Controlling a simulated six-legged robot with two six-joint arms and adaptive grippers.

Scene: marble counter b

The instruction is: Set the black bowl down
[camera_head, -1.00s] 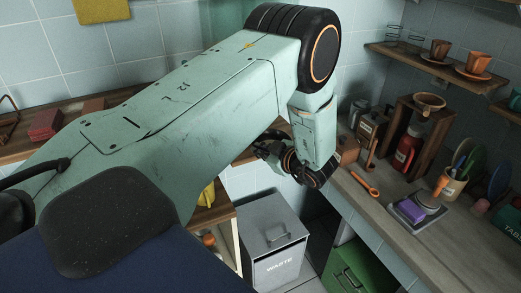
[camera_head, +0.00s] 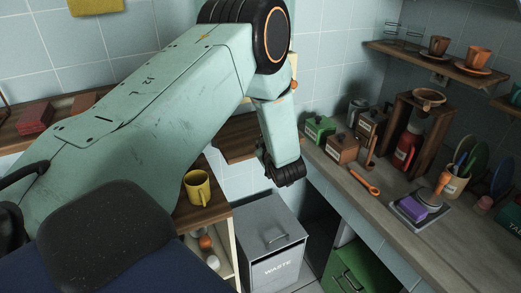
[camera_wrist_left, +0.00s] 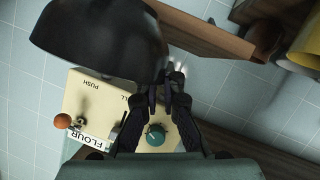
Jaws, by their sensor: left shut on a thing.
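The black bowl (camera_wrist_left: 100,38) fills the upper left of the left wrist view, tilted, with its dark outside toward the camera. My left gripper (camera_wrist_left: 168,92) is shut on its edge at the bowl's lower right. In the head view my left arm comes in from the left and bends down over the gap beside the counter. There I cannot make out the fingers or the bowl, which seem hidden behind my arm. My right gripper is in neither view.
A cream flour dispenser (camera_wrist_left: 95,100) with a green knob lies below the bowl in the wrist view. A yellow mug (camera_head: 198,188) stands on a wooden shelf unit. A grey waste bin (camera_head: 272,250) stands on the floor.

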